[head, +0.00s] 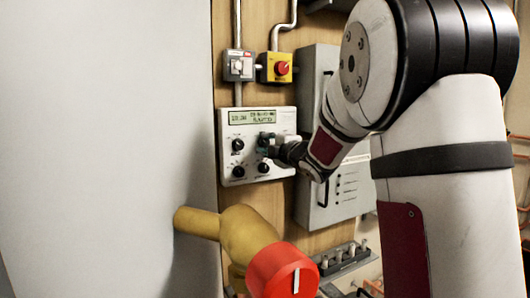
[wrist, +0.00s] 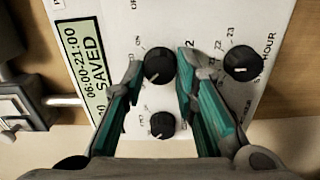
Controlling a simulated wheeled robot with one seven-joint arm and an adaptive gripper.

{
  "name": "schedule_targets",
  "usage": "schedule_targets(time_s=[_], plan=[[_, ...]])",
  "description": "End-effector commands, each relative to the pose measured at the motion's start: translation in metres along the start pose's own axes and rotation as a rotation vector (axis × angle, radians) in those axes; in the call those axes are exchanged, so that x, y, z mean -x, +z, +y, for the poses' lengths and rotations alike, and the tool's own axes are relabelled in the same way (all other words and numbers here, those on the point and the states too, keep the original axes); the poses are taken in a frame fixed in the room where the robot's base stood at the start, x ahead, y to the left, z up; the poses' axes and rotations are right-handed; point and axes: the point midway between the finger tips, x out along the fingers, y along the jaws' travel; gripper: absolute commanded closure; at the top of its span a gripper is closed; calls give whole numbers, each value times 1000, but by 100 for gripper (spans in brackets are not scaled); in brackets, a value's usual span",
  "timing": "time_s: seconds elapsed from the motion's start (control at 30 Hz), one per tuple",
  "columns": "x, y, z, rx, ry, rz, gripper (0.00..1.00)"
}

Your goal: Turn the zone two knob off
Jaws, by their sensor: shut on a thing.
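The white controller panel (head: 229,122) is on the wooden wall in the head view, with several black knobs and a display. My gripper (head: 267,146) is at its upper right knob and hides most of it. In the wrist view the panel appears turned sideways. My gripper (wrist: 161,65) has its teal fingers on both sides of a black knob (wrist: 159,65), shut on it. An "ON" mark and a "2" are printed near this knob. Its pale pointer mark faces the lower left of the wrist view. The display (wrist: 85,75) reads "06:00-21:00 SAVED".
In the wrist view, another knob (wrist: 160,124) is below the held one, and an hour knob (wrist: 243,64) is to its right. A grey switch (head: 239,66) and a yellow box with red button (head: 281,67) sit above the panel.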

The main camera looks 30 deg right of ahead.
Motion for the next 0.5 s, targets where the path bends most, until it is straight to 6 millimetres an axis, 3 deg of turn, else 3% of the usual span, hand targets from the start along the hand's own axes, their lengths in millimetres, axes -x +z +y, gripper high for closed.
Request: schedule_targets(time_s=[0.5], plan=[[-1,-2,-1,64,-2,3,100]])
